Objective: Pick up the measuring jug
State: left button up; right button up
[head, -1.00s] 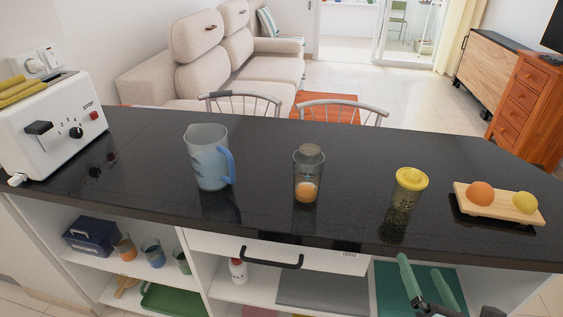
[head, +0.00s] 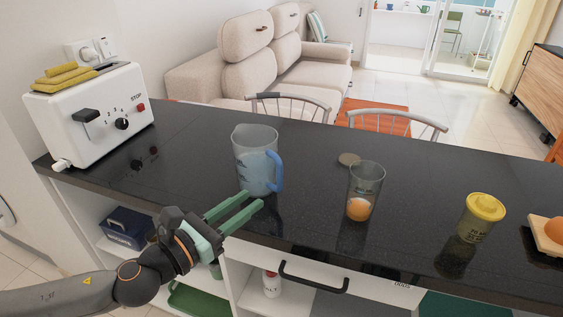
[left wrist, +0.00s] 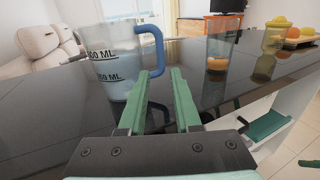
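The measuring jug (head: 254,160) is clear bluish plastic with a blue handle on its right side. It stands upright on the dark counter (head: 310,200). My left gripper (head: 250,202) is open and empty, low in front of the jug at the counter's front edge. Its green fingers point towards the jug's handle side. In the left wrist view the jug (left wrist: 112,75) is left of and beyond the fingers (left wrist: 160,74), its handle just above the left fingertip. I cannot tell whether they touch.
A glass with an orange ball (head: 364,190) stands right of the jug, a round disc (head: 349,159) behind it. A toaster (head: 92,112) is at left. The drawer handle (head: 313,277) juts out below the counter.

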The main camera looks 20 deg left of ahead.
aim_at(282, 176)
pick_arm(q)
jog(key=shift+w+d, duration=0.2)
jog(key=shift+w, duration=0.2)
jog(key=shift+w+r, duration=0.1)
jog(key=shift+w, duration=0.05)
jog(key=shift+w+d+r+p, duration=0.1)
jog(key=shift+w+p, duration=0.2)
jog(key=p+x, duration=0.1)
jog(key=x, duration=0.4)
jog(key=shift+p+x, duration=0.3)
jog(key=shift+x, duration=2.85)
jog(key=shift+d+r, duration=0.1)
pick_arm(e)
jog(key=shift+w+r, duration=0.25)
jog(key=shift+r, duration=0.25)
jog(key=shift+w+r, duration=0.2)
jog(key=shift+r, duration=0.25)
pick_arm(q)
jog(key=shift+c, duration=0.3)
jog(key=shift+s, duration=0.1)
grip_shut()
